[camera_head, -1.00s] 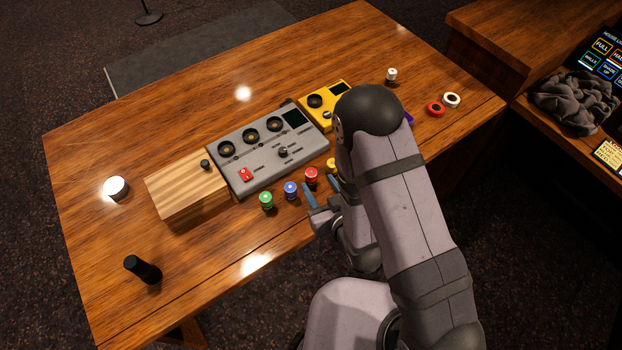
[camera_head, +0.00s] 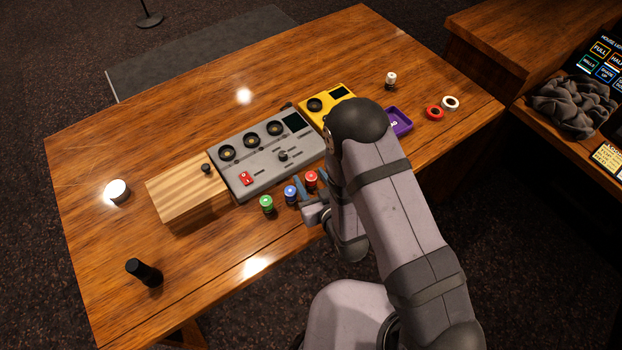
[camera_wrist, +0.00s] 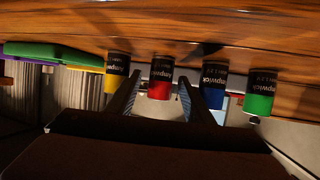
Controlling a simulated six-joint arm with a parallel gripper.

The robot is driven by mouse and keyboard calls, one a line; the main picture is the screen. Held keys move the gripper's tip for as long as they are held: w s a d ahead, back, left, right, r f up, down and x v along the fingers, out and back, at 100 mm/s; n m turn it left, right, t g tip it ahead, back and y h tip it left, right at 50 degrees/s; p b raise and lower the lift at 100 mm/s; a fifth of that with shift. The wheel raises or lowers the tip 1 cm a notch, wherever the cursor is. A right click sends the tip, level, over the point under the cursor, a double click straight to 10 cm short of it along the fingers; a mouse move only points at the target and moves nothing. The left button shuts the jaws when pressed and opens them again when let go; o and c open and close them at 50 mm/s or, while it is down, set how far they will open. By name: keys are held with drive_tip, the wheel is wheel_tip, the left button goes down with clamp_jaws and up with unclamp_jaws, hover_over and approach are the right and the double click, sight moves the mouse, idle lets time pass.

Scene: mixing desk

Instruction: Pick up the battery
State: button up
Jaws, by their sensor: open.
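Several batteries stand upright in a row in front of the grey mixer. The green battery (camera_head: 266,203), blue battery (camera_head: 291,193) and red battery (camera_head: 311,179) show in the head view. The wrist view, which is upside down, shows the yellow battery (camera_wrist: 117,72), red battery (camera_wrist: 160,75), blue battery (camera_wrist: 211,84) and green battery (camera_wrist: 260,92). In the head view my arm hides the yellow one. My gripper (camera_wrist: 160,88) is open and empty, with the red battery lined up between its fingers. One finger shows between the blue and red batteries.
Behind the row stand the grey mixer (camera_head: 262,155), a wooden block (camera_head: 185,190) and a yellow device (camera_head: 318,98). A purple tray (camera_head: 400,122) is to the right.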

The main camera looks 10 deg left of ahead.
sight(311, 176)
drive_tip(key=shift+w, duration=0.1)
clamp_jaws()
drive_tip(key=shift+r, duration=0.1)
idle(0.3)
drive_tip(key=shift+r+b, duration=0.5)
drive_tip(key=shift+r, duration=4.35)
